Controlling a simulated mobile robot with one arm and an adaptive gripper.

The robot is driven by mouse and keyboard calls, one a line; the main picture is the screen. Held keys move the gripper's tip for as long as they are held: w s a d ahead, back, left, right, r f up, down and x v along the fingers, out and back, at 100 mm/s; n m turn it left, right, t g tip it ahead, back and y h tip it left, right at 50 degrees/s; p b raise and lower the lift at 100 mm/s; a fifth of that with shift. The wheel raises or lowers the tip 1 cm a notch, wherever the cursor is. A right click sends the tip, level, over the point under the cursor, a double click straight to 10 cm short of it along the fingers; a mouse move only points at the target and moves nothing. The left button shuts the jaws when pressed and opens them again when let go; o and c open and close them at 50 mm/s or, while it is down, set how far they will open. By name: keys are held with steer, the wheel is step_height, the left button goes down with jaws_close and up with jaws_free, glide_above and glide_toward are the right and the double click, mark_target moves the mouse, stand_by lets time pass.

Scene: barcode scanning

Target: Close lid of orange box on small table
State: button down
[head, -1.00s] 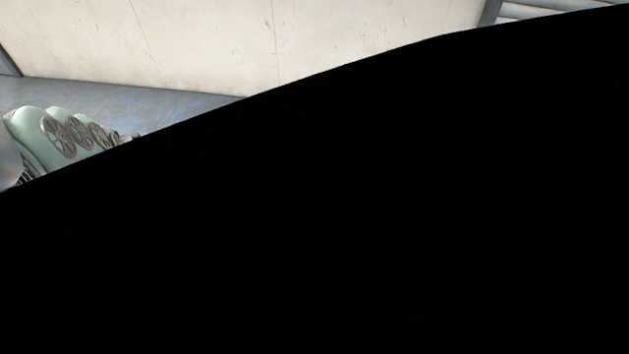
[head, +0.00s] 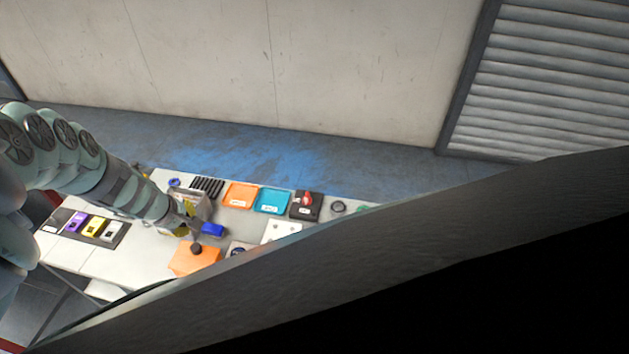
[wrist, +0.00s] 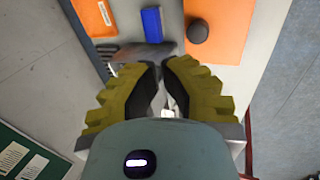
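The orange box (head: 195,262) is on the white table in the head view, with a dark round knob (head: 196,248) on its upper face. In the wrist view the orange box (wrist: 228,28) is at upper right, with the knob (wrist: 198,30) near its left side. I see a flat orange face, but cannot tell whether the lid is fully down. My gripper (wrist: 160,64) has yellow fingers with tips close together, just left of and below the box in the wrist view. A grey shape (wrist: 140,52) is at the tips; I cannot tell whether it is held.
A blue block (head: 212,230) lies by the gripper. An orange tray (head: 240,195), a teal tray (head: 272,200) and a black-and-red item (head: 305,204) stand along the back. Coloured items (head: 95,227) are at left. A large dark surface hides the lower right.

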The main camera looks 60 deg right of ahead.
step_height(320, 180, up, 7)
steer(key=shift+f+p, duration=0.2)
steer(key=shift+p, duration=0.25)
steer(key=shift+d, duration=0.1)
